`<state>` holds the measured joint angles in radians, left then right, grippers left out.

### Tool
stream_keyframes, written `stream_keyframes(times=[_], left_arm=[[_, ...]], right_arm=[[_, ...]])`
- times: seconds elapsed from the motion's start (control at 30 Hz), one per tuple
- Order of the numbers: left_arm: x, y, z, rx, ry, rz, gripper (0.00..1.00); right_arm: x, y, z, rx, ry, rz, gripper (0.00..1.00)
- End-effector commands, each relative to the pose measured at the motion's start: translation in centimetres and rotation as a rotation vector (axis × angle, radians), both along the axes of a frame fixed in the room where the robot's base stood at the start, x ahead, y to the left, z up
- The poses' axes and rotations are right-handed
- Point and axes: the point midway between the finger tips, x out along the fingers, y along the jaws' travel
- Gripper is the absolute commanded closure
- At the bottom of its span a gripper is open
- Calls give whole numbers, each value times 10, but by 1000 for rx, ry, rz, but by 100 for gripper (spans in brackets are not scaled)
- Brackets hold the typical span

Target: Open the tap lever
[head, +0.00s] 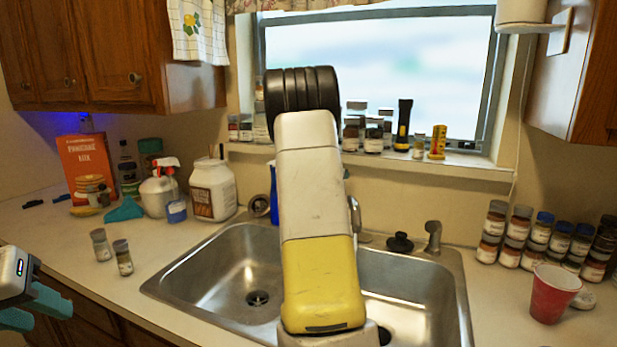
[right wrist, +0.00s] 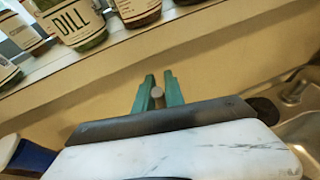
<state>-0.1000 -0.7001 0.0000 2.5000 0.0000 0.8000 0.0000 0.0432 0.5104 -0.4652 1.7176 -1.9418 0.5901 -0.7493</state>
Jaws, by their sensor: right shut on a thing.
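The tap (head: 355,214) stands behind the sink, and only a sliver of its metal shows beside my right arm, which hides the rest in the head view. In the right wrist view the teal fingers of my right gripper (right wrist: 158,91) are closed around a small round grey end, seemingly the tip of the tap lever (right wrist: 157,92). The rest of the lever is hidden behind the gripper body. My left gripper (head: 34,308) is at the lower left edge of the head view, with its teal fingers apart and empty, far from the tap.
The double sink (head: 215,265) lies below my right arm. A soap pump (head: 433,237) and black stopper (head: 400,243) stand behind it. Spice jars line the windowsill (head: 460,160). A red cup (head: 553,293) and stacked jars are at right. Bottles and a box (head: 88,165) crowd the left.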

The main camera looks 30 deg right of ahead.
Motion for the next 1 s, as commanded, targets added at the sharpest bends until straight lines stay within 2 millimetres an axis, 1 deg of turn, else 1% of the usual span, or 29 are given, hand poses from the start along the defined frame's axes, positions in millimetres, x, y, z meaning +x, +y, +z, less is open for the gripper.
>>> stream_keyframes(times=[0.1,0.3,0.7,0.73,0.8,0.83,1.0], left_arm=[[0,0,0,0,0,0,64],[0,0,0,0,0,0,64],[0,0,0,0,0,0,64],[0,0,0,0,0,0,64],[0,0,0,0,0,0,64],[0,0,0,0,0,0,64],[0,0,0,0,0,0,64]], right_arm=[[1,-5,-1,45,37,-5,100],[5,-7,-2,91,72,1,100],[6,-7,-2,101,79,4,100],[6,-7,-2,101,79,4,80],[6,-7,-2,101,79,4,66],[6,-7,-2,100,79,4,65],[6,-7,-1,100,79,4,65]])
